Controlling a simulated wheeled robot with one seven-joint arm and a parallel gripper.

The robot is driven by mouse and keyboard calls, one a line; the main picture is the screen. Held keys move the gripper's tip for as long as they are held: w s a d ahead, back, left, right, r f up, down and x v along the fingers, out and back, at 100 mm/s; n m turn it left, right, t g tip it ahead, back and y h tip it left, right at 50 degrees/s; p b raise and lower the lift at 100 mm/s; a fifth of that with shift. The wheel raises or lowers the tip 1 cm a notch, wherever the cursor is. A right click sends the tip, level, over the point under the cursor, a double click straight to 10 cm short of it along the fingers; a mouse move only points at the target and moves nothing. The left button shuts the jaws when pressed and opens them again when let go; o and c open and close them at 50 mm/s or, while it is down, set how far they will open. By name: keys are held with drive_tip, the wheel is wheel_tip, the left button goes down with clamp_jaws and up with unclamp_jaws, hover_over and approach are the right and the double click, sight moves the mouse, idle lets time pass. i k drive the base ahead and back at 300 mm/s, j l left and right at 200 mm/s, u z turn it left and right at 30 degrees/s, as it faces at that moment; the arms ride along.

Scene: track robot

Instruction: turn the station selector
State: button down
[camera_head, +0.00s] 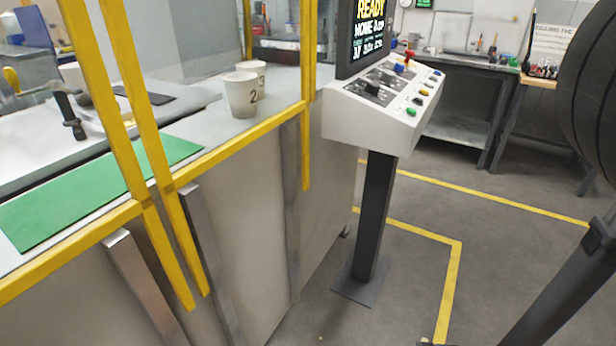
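A white control console (365,125) stands on a dark post right of centre. Its sloped top carries a black knob (372,88) on a dark plate, likely the station selector; its labels are too small to read. Behind it are a blue knob (399,68) and a red-topped lever (410,57). Several coloured buttons line the right side, with a green button (411,112) nearest. A dark screen (362,35) above the console reads READY and HOME. My gripper is not in view, and nothing touches the console.
A yellow-framed cell with a grey table, green mat (100,195) and white cups (241,95) fills the left. Workbenches (465,62) stand behind. Yellow lines mark open floor right of the post. Dark parts at the right edge are possibly my arm.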

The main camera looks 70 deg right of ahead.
sight(372, 87)
drive_tip(key=z, duration=2.1)
